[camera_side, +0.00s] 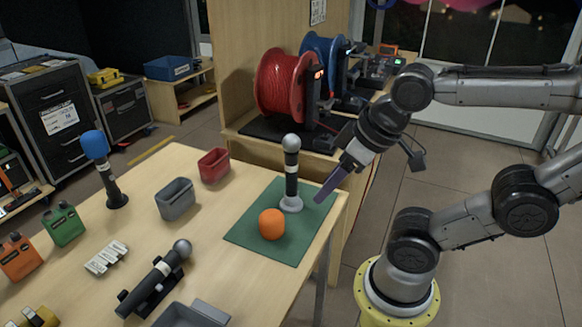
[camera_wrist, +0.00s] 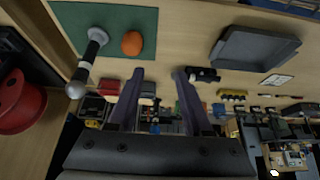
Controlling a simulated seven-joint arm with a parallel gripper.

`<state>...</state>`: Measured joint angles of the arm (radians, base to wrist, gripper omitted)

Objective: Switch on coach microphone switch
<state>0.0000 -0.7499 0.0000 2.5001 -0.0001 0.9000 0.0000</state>
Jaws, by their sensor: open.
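A black microphone with a silver ball head (camera_side: 291,172) stands upright on a round base on the green mat (camera_side: 262,255); it shows at upper left in the wrist view (camera_wrist: 88,62). A second microphone with a blue foam head (camera_side: 105,170) stands at the table's far left. A third, silver-headed one (camera_side: 155,280) lies in a black cradle near the front. I cannot tell which is the coach's, and no switch is clear. My gripper (camera_side: 325,194) is open and empty, just right of the mat's microphone; its purple fingers (camera_wrist: 159,74) show apart in the wrist view.
An orange ball (camera_side: 272,224) sits on the mat beside the microphone's base. Grey (camera_side: 175,199) and red (camera_side: 214,166) open bins stand further left. A red cable reel (camera_side: 283,84) is on the bench behind. A grey tray (camera_side: 192,315) lies at the front edge.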

